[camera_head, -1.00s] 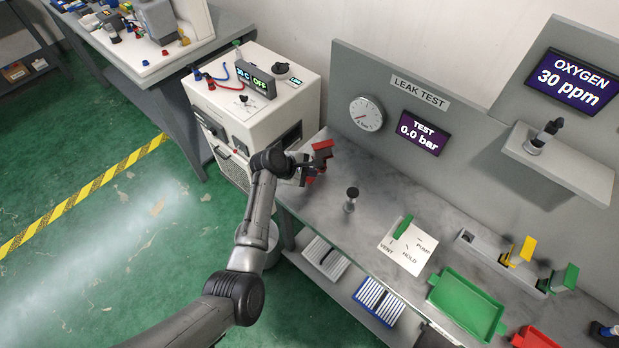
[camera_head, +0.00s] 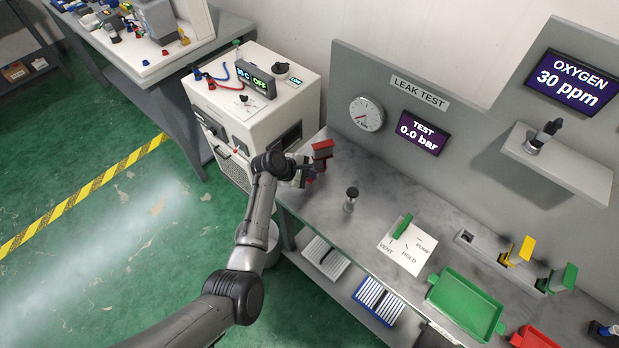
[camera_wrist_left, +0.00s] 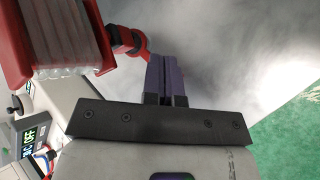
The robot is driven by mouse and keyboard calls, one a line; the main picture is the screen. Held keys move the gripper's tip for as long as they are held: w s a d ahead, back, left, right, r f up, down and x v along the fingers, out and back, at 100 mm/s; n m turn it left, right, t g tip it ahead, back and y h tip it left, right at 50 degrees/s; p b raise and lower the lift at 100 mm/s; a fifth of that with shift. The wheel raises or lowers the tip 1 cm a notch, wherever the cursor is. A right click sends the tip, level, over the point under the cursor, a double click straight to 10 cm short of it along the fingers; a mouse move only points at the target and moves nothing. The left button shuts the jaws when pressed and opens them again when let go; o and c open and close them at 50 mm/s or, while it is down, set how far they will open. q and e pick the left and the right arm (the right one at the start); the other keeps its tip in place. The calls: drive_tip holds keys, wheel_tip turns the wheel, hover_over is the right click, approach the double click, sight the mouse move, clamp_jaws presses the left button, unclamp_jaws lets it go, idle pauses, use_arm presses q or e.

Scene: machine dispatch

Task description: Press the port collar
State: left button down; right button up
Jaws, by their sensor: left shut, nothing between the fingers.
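A red fixture (camera_head: 322,149) stands at the left end of the leak test bench, partly hidden by my left gripper. In the left wrist view the red fixture (camera_wrist_left: 62,35) has clear ribbed material inside it. A round red collar (camera_wrist_left: 133,42) sticks out from its side; I take it for the port collar. My left gripper (camera_head: 307,172) is at the fixture. Its fingers (camera_wrist_left: 163,58) are shut with nothing between them. Their tips are right beside the collar; I cannot tell whether they touch it. My right gripper is not in view.
A dark-topped post (camera_head: 351,197) stands on the bench right of my gripper. A white plate with a green lever (camera_head: 402,228) and a green tray (camera_head: 467,305) lie farther right. A white machine (camera_head: 255,105) stands close behind the left arm.

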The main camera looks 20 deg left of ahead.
use_arm(q)
drive_tip(key=shift+f, duration=0.7)
idle(0.6)
drive_tip(key=shift+r+p, duration=0.65)
drive_tip(key=shift+r, duration=0.1)
drive_tip(key=shift+r+p, duration=0.55)
drive_tip(key=shift+p, duration=0.1)
drive_tip(key=shift+r, duration=0.1)
